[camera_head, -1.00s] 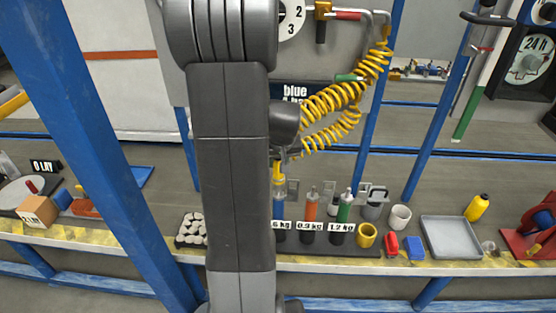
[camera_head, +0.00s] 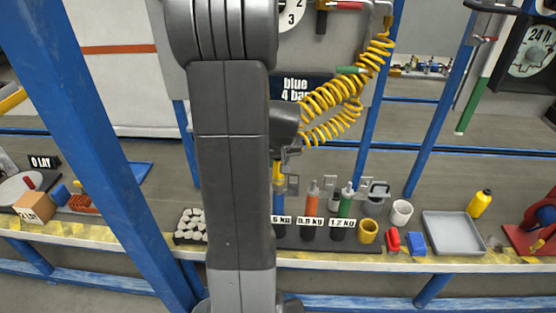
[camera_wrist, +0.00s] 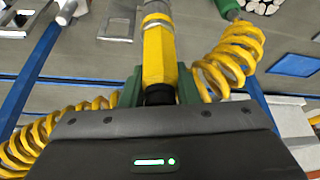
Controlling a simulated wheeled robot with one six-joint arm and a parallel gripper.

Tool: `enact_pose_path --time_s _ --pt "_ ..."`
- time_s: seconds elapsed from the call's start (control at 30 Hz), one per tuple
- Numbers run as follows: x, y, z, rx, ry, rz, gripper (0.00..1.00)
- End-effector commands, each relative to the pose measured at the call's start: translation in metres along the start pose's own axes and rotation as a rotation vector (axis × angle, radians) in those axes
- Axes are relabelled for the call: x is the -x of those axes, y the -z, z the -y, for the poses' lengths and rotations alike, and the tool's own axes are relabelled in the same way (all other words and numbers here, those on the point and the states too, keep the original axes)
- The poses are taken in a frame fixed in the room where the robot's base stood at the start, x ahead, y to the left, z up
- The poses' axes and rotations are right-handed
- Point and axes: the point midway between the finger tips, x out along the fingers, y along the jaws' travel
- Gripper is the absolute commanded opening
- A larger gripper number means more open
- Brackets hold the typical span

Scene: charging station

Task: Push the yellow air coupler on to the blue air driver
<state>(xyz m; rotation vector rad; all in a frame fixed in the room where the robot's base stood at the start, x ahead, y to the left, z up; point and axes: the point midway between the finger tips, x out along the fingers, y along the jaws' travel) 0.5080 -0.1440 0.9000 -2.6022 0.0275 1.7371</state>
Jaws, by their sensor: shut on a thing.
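The yellow air coupler (camera_wrist: 159,55) is between the green fingers of my gripper (camera_wrist: 160,88) in the wrist view, with a grey collar at its far end. In the head view the coupler (camera_head: 278,171) stands upright, directly above and in line with the blue air driver (camera_head: 279,203). Their ends look close or touching; whether the coupler is seated on the driver I cannot tell. My gripper is shut on the coupler. My arm hides the driver's left side and part of its label. The coiled yellow hose (camera_head: 330,96) hangs to the right.
An orange driver (camera_head: 312,203) and a green driver (camera_head: 346,205) stand close on the right in the same rack. A yellow cup (camera_head: 368,231), a white cup (camera_head: 401,213) and a grey tray (camera_head: 452,234) lie further right. White cylinders (camera_head: 191,226) stand left of my arm.

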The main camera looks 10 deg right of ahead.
Motion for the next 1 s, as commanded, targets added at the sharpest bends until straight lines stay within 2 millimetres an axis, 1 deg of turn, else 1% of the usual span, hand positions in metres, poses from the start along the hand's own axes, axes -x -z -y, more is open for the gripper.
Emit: enact_pose_path --time_s 0.2,0.23,0.33,0.37,0.63,0.77,0.87,1.0 --pt "-0.006 -0.002 0.000 0.000 0.000 0.000 0.00" --pt "-0.005 -0.002 0.000 0.000 0.000 -0.001 0.32" --pt "-0.005 -0.002 0.000 0.000 0.000 -0.001 0.52" --pt "-0.005 -0.002 0.000 0.000 0.000 -0.001 0.53" --pt "-0.004 -0.002 0.000 0.000 0.000 0.000 0.53" --pt "0.003 -0.001 0.000 0.000 0.000 -0.002 0.53" --pt "0.016 -0.001 0.000 0.000 -0.001 -0.004 0.53" --pt "0.042 -0.001 0.000 0.000 -0.001 -0.005 0.53"
